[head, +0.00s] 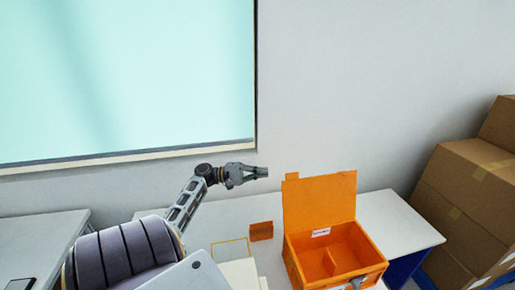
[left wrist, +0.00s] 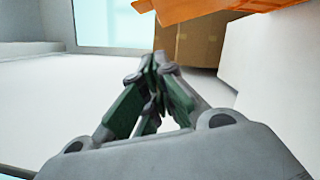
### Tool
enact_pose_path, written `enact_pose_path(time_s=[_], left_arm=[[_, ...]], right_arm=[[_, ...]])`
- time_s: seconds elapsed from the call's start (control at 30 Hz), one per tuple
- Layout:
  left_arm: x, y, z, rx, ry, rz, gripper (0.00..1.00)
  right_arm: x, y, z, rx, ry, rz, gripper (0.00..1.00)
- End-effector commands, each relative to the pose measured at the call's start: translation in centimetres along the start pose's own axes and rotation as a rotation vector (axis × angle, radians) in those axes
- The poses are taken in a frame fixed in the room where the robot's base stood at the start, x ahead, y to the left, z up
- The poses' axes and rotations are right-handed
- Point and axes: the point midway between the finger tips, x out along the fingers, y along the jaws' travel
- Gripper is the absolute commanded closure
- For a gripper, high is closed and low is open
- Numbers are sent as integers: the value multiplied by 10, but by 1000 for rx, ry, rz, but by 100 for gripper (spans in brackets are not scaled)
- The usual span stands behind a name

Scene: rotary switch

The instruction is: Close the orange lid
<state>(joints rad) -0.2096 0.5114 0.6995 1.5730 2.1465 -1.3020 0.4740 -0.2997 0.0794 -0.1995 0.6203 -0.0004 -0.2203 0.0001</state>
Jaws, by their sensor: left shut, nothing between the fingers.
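An orange box (head: 345,258) with inner compartments stands on the white table. Its orange lid (head: 320,203) is open and stands upright at the box's back edge. My left gripper (head: 262,172) is to the left of the lid's upper part, raised above the table, shut and empty, with a gap to the lid. In the left wrist view the gripper's fingertips (left wrist: 158,62) meet, and an orange panel (left wrist: 200,8) shows above them at the top. My right gripper cannot be made out in the head view; only a small grey part shows at the box's front right.
A small orange block (head: 261,231) and a yellow outlined square (head: 230,250) are left of the box. Stacked cardboard boxes (head: 460,205) stand at the right. Another white table (head: 35,240) is at the left. A wall with a window (head: 125,80) is behind.

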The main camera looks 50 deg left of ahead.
Motion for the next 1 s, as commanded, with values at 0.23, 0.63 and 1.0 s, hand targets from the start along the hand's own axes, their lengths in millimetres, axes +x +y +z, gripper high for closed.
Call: enact_pose_path(time_s=[0.23, 0.63, 1.0], left_arm=[[34, 2, 1, 1, -1, 0, 100], [70, 1, 4, -1, -1, -1, 100], [76, 1, 31, 0, -1, -1, 100]], right_arm=[[-9, -1, -1, 1, 0, -1, 60], [-19, -1, -2, 0, 0, -1, 60], [-32, 0, -2, 0, 0, -1, 60]])
